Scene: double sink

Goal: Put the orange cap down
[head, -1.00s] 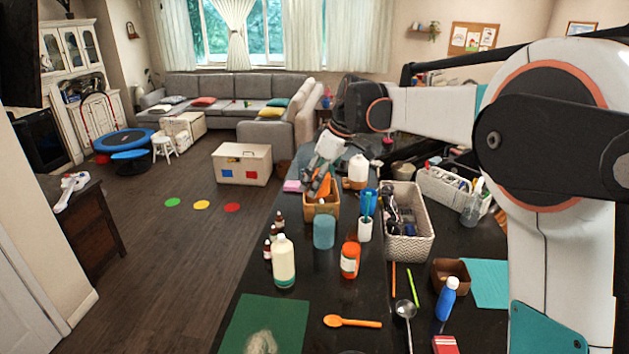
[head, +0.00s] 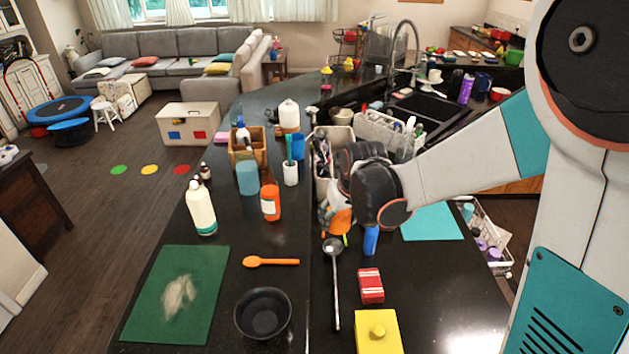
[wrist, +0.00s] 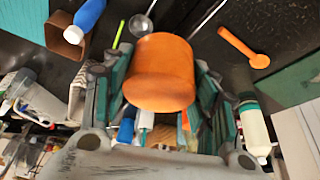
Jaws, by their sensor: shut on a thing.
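The orange cap (head: 341,221) is held in my gripper (head: 335,212) above the dark counter (head: 225,318), in the right middle of the head view. In the wrist view the cap (wrist: 162,70) is a large, smooth orange cylinder between the two teal-padded fingers of my gripper (wrist: 161,88), which is shut on it. The dark wrist of my arm hides part of the cap and the gripper in the head view. The cap looks clear of the counter, but its exact height cannot be told.
Near the cap are a ladle (head: 335,290), a blue bottle (head: 371,240) and an orange bottle (head: 270,201). An orange spoon (head: 270,261), black bowl (head: 263,313), red box (head: 370,286) and yellow block (head: 378,332) lie in front. Bare counter shows around the spoon.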

